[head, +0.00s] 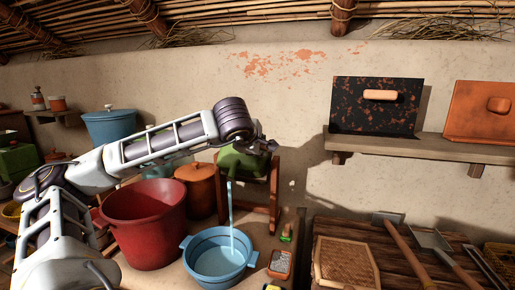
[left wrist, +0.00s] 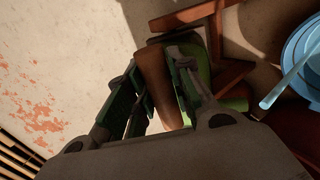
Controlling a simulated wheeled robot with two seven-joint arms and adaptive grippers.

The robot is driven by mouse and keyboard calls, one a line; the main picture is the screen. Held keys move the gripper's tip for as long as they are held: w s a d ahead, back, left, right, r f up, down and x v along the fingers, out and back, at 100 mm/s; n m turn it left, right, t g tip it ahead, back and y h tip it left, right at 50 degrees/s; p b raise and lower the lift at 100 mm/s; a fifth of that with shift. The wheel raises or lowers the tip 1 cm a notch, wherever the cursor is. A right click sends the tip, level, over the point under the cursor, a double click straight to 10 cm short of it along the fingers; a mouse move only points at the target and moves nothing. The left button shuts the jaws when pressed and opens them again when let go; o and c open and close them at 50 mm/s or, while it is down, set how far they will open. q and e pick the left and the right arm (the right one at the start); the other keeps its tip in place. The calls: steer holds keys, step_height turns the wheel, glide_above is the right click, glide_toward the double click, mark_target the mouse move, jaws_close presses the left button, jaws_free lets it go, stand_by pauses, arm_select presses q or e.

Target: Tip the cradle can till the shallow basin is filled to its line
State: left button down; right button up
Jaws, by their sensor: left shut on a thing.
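The green cradle can (head: 240,163) hangs tilted in a brown wooden stand (head: 273,195). A pale blue stream of water (head: 230,205) falls from it into the shallow blue two-handled basin (head: 217,270) below. The stream lands inside the basin; its fill line and the water level against it are too small to tell. My left gripper (head: 268,147) is at the can's upper right. In the left wrist view, its fingers (left wrist: 165,98) are shut on the can's brown handle (left wrist: 154,80), beside the green body (left wrist: 235,102). The basin's rim (left wrist: 289,55) shows at right. My right gripper is out of view.
A large red tub (head: 147,228) and a lidded orange-brown pot (head: 198,187) stand left of the stand. A small tray (head: 281,264) and a green-handled brush (head: 286,233) lie right of the basin. A shelf (head: 430,146) juts from the wall at right.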

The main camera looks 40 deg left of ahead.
arm_select(q)
steer(key=shift+r, duration=0.15)
steer(key=c, duration=1.3)
jaws_free()
steer(key=shift+o, duration=0.2)
steer(key=v, duration=1.2)
